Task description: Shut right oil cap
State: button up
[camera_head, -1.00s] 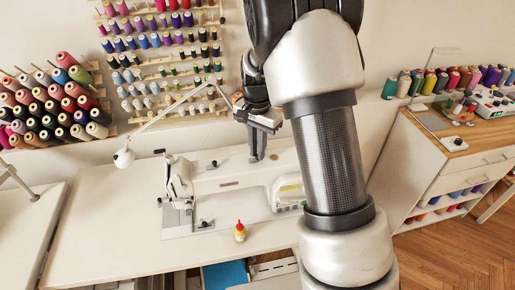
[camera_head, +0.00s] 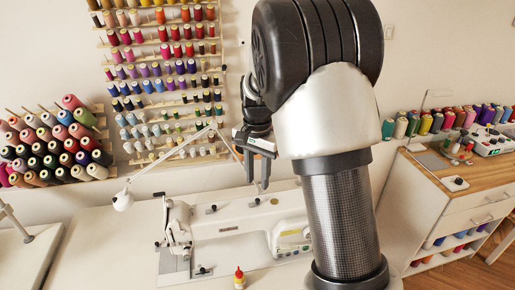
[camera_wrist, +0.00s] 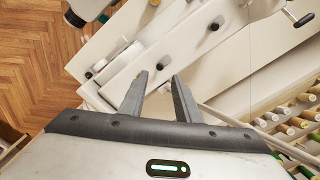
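The white sewing machine (camera_head: 230,243) lies on the white table. Two small dark caps stand on its rear top: a right one (camera_head: 257,201) and a left one (camera_head: 211,209). In the wrist view the same right cap (camera_wrist: 163,67) is just beyond my fingertips, and the left cap (camera_wrist: 214,26) is farther up and right. They are too small to tell open from shut. My gripper (camera_head: 262,187) hangs above the machine's rear, near the right cap in the picture. In the wrist view its fingers (camera_wrist: 160,76) are apart, with nothing between them.
A small bottle with a red cap (camera_head: 239,277) stands in front of the machine. A white lamp arm (camera_head: 165,158) leans behind it. The thread rack (camera_head: 165,90) hangs on the wall behind my gripper. A wooden-topped cabinet (camera_head: 455,175) stands at the right.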

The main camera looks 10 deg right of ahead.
notch_tip(320, 180, up, 11)
jog(key=shift+p, duration=0.3)
jog(key=s+r+n+t+p, duration=0.1)
jog(key=s+r+n+t, duration=0.1)
jog(key=s+r, duration=0.35)
jog(key=s+r+n+t+p, duration=0.1)
jog(key=s+r+n, duration=0.15)
jog(key=s, duration=0.55)
jog(key=s+n+t+p, duration=0.1)
jog(key=s+n, duration=0.3)
jog(key=s, duration=0.7)
jog(key=shift+s+d+f+n+t, duration=0.15)
jog(key=shift+s+f+n+t, duration=0.25)
jog(key=shift+t, duration=0.4)
